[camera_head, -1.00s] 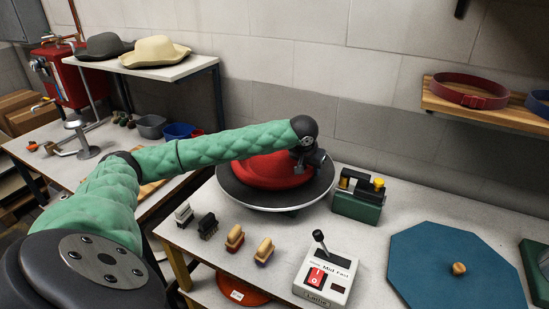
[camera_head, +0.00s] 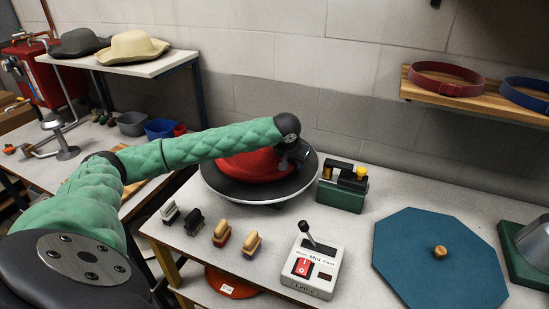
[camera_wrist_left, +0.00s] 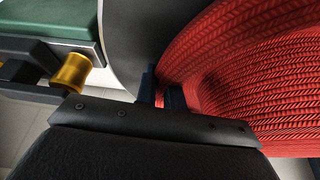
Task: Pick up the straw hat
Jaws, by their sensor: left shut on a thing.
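A red woven straw hat (camera_head: 246,168) sits on a dark round turntable (camera_head: 262,191) on the workbench. Its herringbone weave fills the right of the left wrist view (camera_wrist_left: 255,85). My left gripper (camera_head: 298,160) is at the hat's right side, with its fingers (camera_wrist_left: 160,92) shut on the hat's edge. My forearm hides the hat's upper left part. A tan wide-brimmed hat (camera_head: 133,47) and a dark grey hat (camera_head: 78,43) rest on a shelf at the back left. My right gripper is not in view.
A green box with a yellow knob (camera_head: 342,192) stands close right of the turntable. A lathe control box (camera_head: 306,269) and several small brushes are in front. A blue octagonal board (camera_head: 437,262) lies at right. A wall shelf holds belts (camera_head: 447,80).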

